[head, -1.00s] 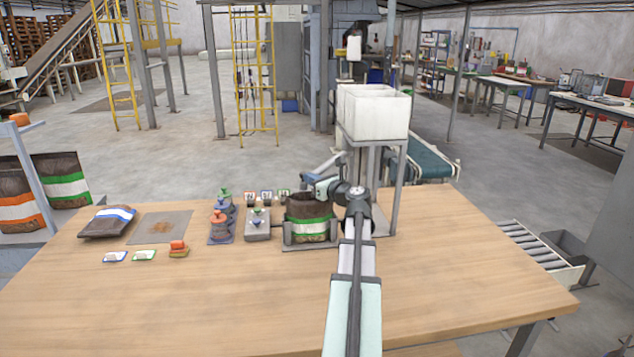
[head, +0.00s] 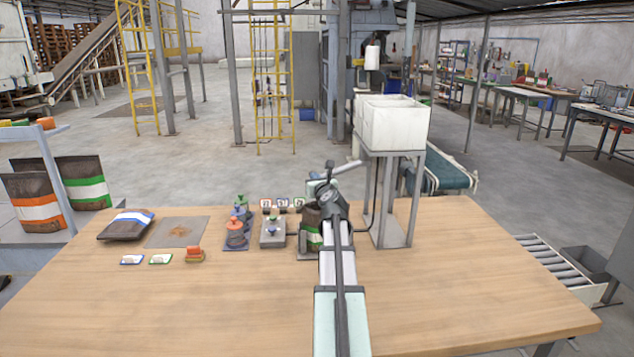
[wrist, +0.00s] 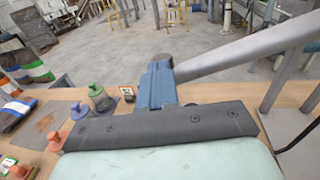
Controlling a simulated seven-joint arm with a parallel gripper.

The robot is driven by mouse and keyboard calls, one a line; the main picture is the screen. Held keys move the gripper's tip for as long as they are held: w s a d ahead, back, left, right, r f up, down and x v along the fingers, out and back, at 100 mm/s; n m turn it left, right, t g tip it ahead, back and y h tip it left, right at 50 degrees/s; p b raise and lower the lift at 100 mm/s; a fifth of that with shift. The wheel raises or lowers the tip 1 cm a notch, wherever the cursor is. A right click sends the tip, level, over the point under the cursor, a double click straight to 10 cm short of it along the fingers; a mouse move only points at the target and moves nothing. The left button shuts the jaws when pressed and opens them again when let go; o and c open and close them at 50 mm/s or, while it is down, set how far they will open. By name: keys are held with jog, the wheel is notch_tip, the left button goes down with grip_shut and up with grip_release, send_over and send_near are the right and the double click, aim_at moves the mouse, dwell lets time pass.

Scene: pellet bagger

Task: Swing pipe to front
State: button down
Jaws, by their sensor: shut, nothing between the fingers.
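The grey pipe (head: 348,167) sticks out to the left from the hopper stand, above the table, in the head view. In the wrist view the pipe (wrist: 245,52) runs large from the upper right down to beside my fingertips. My gripper (wrist: 158,82) shows there as blue fingers, shut and empty. The pipe's end is just right of the fingers; I cannot tell whether they touch. In the head view my wrist and arm hide most of the gripper. An open brown bag with a green-white band (head: 312,232) stands below, partly hidden by my arm.
White hopper bins (head: 392,124) top a grey stand to the right. Left of the bag are a scale (head: 272,232), weights (head: 236,232), a grey mat (head: 176,231) and a filled bag (head: 126,225). The table's front and right are clear.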

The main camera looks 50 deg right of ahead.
jog(key=w+d, duration=0.6)
jog(key=d, duration=0.2)
jog(key=shift+w, duration=0.3)
dwell(0.5)
jog(key=s+a, duration=0.4)
jog(key=a, duration=0.9)
jog(key=shift+s+a+r, duration=0.15)
jog(key=shift+s+r, duration=0.05)
jog(key=shift+r, duration=0.05)
